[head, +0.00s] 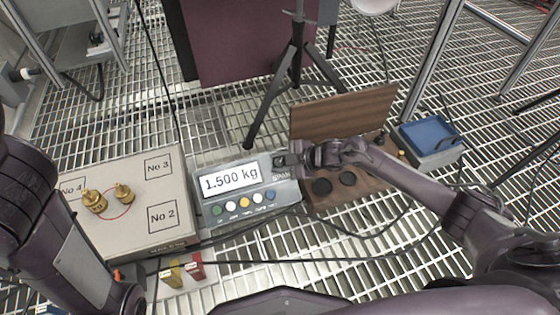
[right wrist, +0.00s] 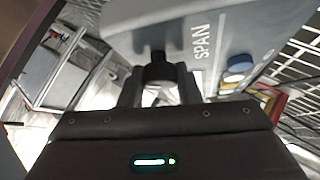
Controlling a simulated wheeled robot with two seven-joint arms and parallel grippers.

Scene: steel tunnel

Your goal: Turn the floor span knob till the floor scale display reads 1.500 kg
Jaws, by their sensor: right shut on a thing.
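The floor scale display (head: 231,178) is a grey box on the grating, and its screen reads 1.500 kg. A row of coloured buttons runs below the screen. The floor span knob (right wrist: 158,72) is small and dark, on the box's side by the word SPAN in the right wrist view. My right gripper (head: 284,161) is at the box's right side, shut on this knob; its fingers (right wrist: 160,92) stand either side of it. In the head view the gripper hides the knob. My left arm comes down at the left edge, and its gripper does not show.
A pale platform (head: 125,222) with two brass weights (head: 95,201) stands left of the display. A wooden box with its lid up (head: 343,112) and a blue tray (head: 430,133) are at right. Tripod legs (head: 270,100) stand behind. Cables and red and yellow blocks lie in front.

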